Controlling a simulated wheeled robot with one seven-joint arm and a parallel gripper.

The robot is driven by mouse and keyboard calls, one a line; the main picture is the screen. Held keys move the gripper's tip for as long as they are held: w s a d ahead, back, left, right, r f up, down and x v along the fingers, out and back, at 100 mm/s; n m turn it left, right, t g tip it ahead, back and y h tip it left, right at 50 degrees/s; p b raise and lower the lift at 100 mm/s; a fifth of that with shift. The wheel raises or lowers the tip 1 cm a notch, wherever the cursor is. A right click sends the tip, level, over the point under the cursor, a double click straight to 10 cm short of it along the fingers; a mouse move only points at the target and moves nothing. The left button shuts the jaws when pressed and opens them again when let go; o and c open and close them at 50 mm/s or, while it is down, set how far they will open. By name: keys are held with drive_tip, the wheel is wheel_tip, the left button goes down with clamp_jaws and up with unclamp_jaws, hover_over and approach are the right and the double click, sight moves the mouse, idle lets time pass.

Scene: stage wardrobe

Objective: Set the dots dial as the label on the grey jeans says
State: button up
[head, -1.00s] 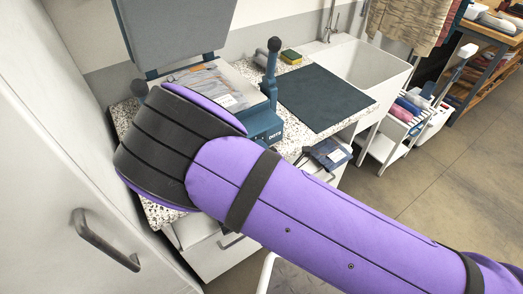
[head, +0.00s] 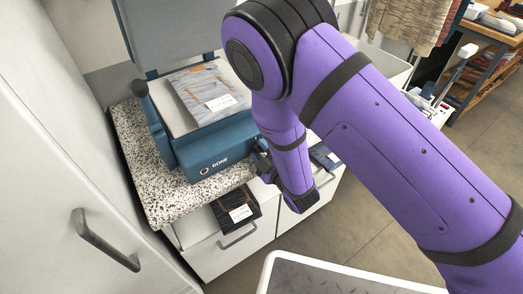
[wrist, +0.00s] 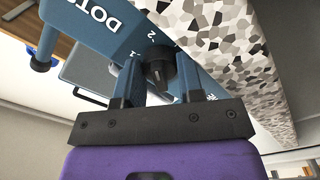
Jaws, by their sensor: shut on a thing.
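The grey jeans (head: 208,88) lie folded on the press's light plate, with a white label (head: 221,102) whose writing is too small to read. The dots dial (wrist: 158,70) is a dark round knob on the teal press front, beside the letters DOTS in the wrist view. My gripper (wrist: 160,75) is shut on the dial, one finger on each side. Marks that look like 1 and 2 show beside the dial, but its exact setting is unclear. In the head view my gripper (head: 264,162) is at the press's front right corner, and my arm hides the dial.
The teal press (head: 185,155) stands on a speckled counter (head: 150,185), its upper plate (head: 165,20) raised. A done lamp (head: 204,171) is on its front. Dark folded jeans (head: 228,222) and blue ones (head: 322,152) lie lower, by the drawers. A white cabinet door (head: 60,150) stands left.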

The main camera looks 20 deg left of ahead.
drive_tip(key=m, duration=0.5)
drive_tip(key=shift+m, duration=0.3)
drive_tip(key=m, duration=0.5)
idle(0.4)
drive_tip(key=o, duration=0.9)
drive_tip(key=shift+o, duration=0.2)
drive_tip(key=v, duration=1.1)
